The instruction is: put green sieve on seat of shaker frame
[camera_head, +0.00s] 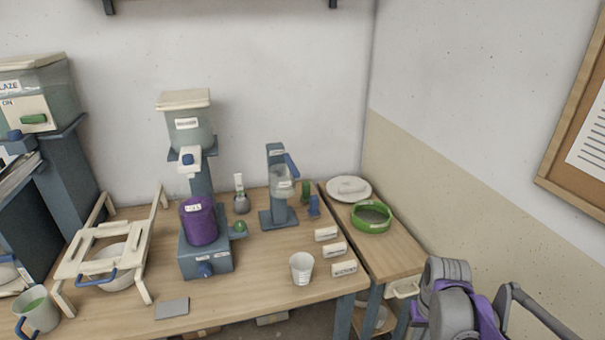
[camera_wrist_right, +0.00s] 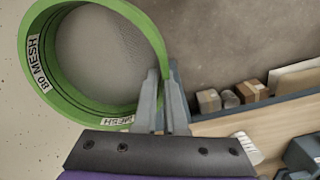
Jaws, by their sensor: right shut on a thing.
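The shaker frame (camera_head: 72,265) is a cream-white stand with legs at the left of the bench in the head view. A white bowl (camera_head: 115,279) sits under its top, and a blue handle shows at its front. In the right wrist view my right gripper (camera_wrist_right: 163,100) is shut on the rim of a green sieve (camera_wrist_right: 72,108) labelled "80 MESH". The head view shows a green ring like a sieve (camera_head: 371,216) on the side table. My left gripper is in neither view.
A white cup (camera_head: 302,267), small labelled blocks (camera_head: 335,250) and a grey tile (camera_head: 172,307) lie near the front. A wall borders the right side.

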